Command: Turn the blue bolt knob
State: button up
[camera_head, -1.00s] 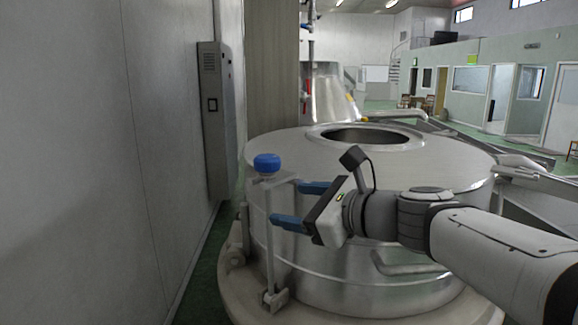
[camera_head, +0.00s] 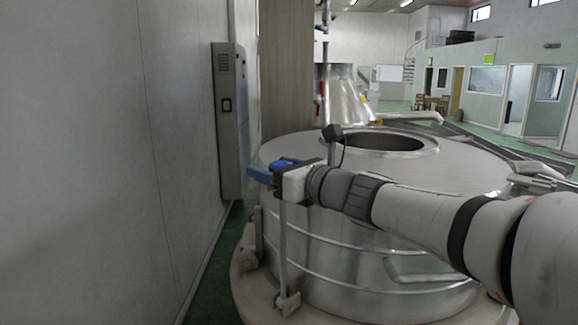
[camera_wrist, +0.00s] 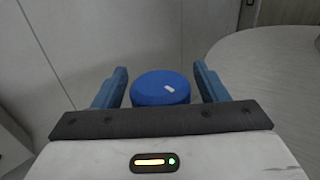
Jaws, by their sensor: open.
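The blue bolt knob (camera_wrist: 160,88) is a round cap with a small white mark on its top. In the wrist view it sits between the two blue fingers of my gripper (camera_wrist: 160,86), with a gap on each side. In the head view the knob (camera_head: 287,162) is partly hidden behind my gripper (camera_head: 262,172). It tops an upright bolt rod (camera_head: 283,250) at the left side of the round steel vat (camera_head: 340,250). My gripper is open around the knob.
The vat's lid (camera_head: 460,175) has a round opening (camera_head: 385,142) behind my arm. A grey wall (camera_head: 100,160) with a cabinet (camera_head: 229,120) stands close on the left. A narrow strip of green floor separates wall and vat.

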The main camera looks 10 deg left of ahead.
jog(key=shift+c, duration=0.6)
jog(key=c, duration=0.9)
jog(key=shift+o, duration=0.2)
jog(key=shift+r+n+g+y+p, duration=0.15)
jog(key=shift+n+g+y+p, duration=0.55)
jog(key=shift+g, duration=0.4)
jog(key=shift+s+a+n+g+y+p, duration=0.15)
jog(key=shift+s+n+g+y, duration=0.1)
jog(key=shift+n+g, duration=0.7)
jog(key=shift+s+d+n+g+y+p, duration=0.2)
jog(key=shift+n+g, duration=0.45)
jog(key=shift+g, duration=0.6)
jog(key=shift+w, duration=0.1)
jog(key=o, duration=1)
jog(key=shift+a, duration=0.2)
